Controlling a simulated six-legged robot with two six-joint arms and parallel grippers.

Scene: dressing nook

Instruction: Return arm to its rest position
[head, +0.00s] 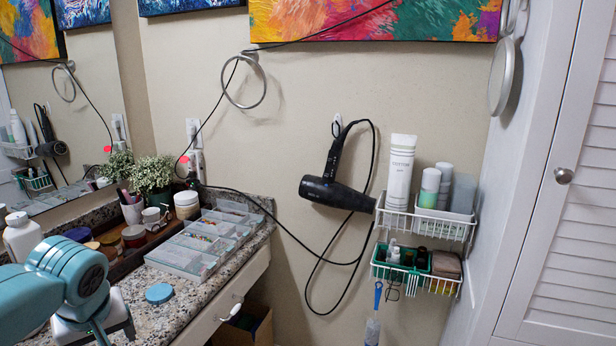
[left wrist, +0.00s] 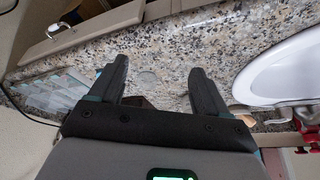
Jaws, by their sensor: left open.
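My left arm, teal and white, comes in at the lower left of the head view, over the front of the granite counter (head: 150,315). Its gripper is mostly cut off by the bottom edge there. In the left wrist view my left gripper (left wrist: 158,88) is open, its two dark fingers spread apart with nothing between them. Speckled granite (left wrist: 160,55) shows beyond the fingers. My right arm and gripper are in neither view.
A round blue lid (head: 159,293) and a clear compartment organizer (head: 190,252) lie on the counter near my arm. Jars and a white bottle (head: 22,237) stand behind. A white basin (left wrist: 285,70) is right in the wrist view. A hair dryer (head: 335,190) hangs on the wall.

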